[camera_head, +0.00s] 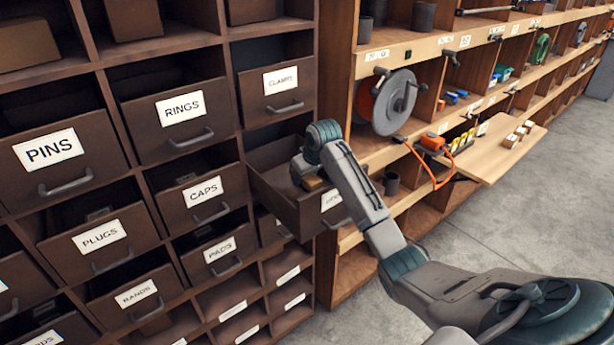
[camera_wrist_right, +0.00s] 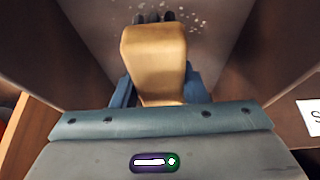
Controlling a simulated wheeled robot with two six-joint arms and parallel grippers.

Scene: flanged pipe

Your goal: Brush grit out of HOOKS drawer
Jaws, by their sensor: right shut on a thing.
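The HOOKS drawer (camera_head: 290,200) is pulled out below the CLAMPS drawer, its label (camera_head: 332,200) partly covered by my right arm. My right gripper (camera_wrist_right: 160,92) is down inside the drawer, shut on a brush (camera_wrist_right: 154,50) with a tan wooden body. A bit of the brush shows in the head view (camera_head: 313,183). Dark bristle tips show at its far end. Pale grit (camera_wrist_right: 190,20) lies scattered on the drawer floor beyond and to the right of the bristles. Whether the bristles touch the floor I cannot tell. My left gripper is out of view.
Labelled drawers such as RINGS (camera_head: 176,118), CAPS (camera_head: 203,200) and CLAMPS (camera_head: 279,90) surround it, some pulled out. To the right, a wooden shelf unit holds a reel (camera_head: 394,102) and an orange tool (camera_head: 432,143). A board (camera_head: 490,150) juts out. The floor (camera_head: 520,220) is clear.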

